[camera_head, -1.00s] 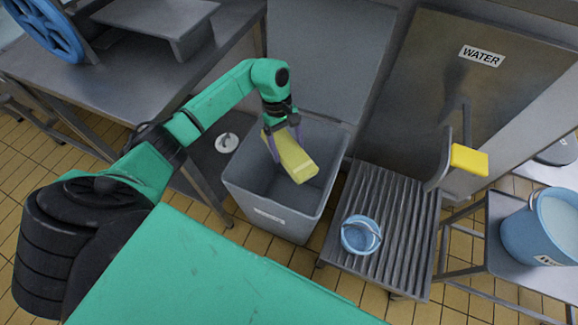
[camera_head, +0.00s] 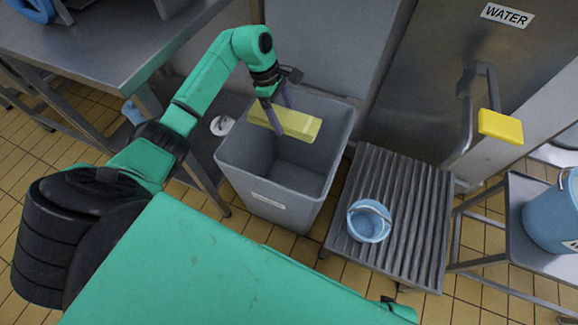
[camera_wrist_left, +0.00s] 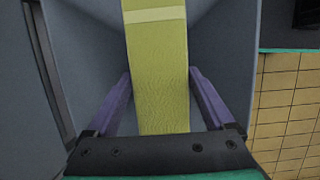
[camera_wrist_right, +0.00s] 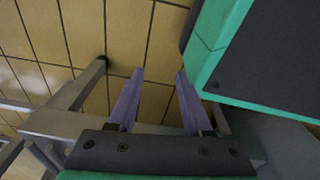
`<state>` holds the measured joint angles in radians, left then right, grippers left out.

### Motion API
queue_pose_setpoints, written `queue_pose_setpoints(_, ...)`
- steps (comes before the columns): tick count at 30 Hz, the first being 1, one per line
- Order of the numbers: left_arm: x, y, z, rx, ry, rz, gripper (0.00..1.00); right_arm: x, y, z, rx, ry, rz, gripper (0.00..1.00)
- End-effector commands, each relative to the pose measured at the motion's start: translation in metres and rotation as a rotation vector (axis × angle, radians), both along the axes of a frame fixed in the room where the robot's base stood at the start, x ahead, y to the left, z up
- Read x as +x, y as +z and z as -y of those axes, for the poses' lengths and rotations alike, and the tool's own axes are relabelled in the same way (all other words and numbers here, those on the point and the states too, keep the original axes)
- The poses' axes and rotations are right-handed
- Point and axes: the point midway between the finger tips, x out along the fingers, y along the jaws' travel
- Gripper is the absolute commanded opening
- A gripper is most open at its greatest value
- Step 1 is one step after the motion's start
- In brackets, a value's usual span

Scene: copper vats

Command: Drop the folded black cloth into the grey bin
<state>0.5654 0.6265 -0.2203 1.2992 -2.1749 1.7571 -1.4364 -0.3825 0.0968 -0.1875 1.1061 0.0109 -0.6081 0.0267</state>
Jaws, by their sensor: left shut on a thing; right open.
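I see no black cloth; the thing in my left gripper (camera_head: 280,115) is a yellow-green folded cloth (camera_head: 300,123) with a paler band. The left fingers are shut on it, one on each side. The cloth is held at the mouth of the grey bin (camera_head: 262,184), over its opening. In the left wrist view the cloth (camera_wrist_left: 158,60) runs away between the purple fingers, with grey bin walls around it. My right gripper (camera_wrist_right: 159,72) is open and empty in the right wrist view, above tiled floor and a grey metal frame.
A ribbed grey stand (camera_head: 415,225) with a small blue bucket (camera_head: 367,226) is right of the bin. A steel table (camera_head: 95,50) stands at the left. A steel tank with a WATER label (camera_head: 507,15) and a yellow-ended handle (camera_head: 500,127) is at the back right.

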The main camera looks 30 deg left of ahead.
Motion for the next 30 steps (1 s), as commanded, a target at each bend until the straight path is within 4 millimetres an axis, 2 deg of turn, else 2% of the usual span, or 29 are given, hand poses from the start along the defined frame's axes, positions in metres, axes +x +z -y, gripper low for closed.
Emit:
queue_pose_setpoints(5, 0.0, 0.001, 0.0, -0.001, -0.001, 0.001, 0.17, 0.0, 0.001, 0.0, 0.0, -0.001, 0.0, 0.5)
queue_pose_setpoints(6, 0.0, 0.001, 0.0, -0.001, -0.001, 0.001, 0.91, 0.0, 0.001, 0.0, 0.0, 0.0, 0.0, 0.5)
queue_pose_setpoints(7, 0.0, 0.001, 0.0, 0.0, -0.001, 0.0, 1.0, 0.0, 0.001, 0.0, 0.0, 0.0, 0.0, 0.5)
queue_pose_setpoints(14, 0.0, 0.001, 0.0, 0.001, -0.001, 0.0, 1.0, 0.0, 0.001, 0.0, 0.0, 0.0, 0.0, 0.5)
queue_pose_setpoints(17, 0.0, 0.008, -0.003, 0.002, 0.0, 0.002, 1.0, -0.001, 0.001, 0.0, 0.0, 0.0, 0.0, 0.5)
queue_pose_setpoints(20, 0.0, 0.027, -0.009, 0.004, -0.002, 0.004, 1.0, -0.002, 0.002, 0.001, -0.001, 0.001, 0.0, 0.5)
queue_pose_setpoints(27, 0.0, 0.096, -0.03, 0.003, 0.001, 0.006, 1.0, -0.011, -0.001, 0.004, -0.003, 0.007, 0.004, 0.5)
queue_pose_setpoints(30, -0.001, 0.12, -0.037, 0.001, 0.001, 0.005, 1.0, -0.014, -0.004, 0.004, -0.003, 0.009, 0.004, 0.5)
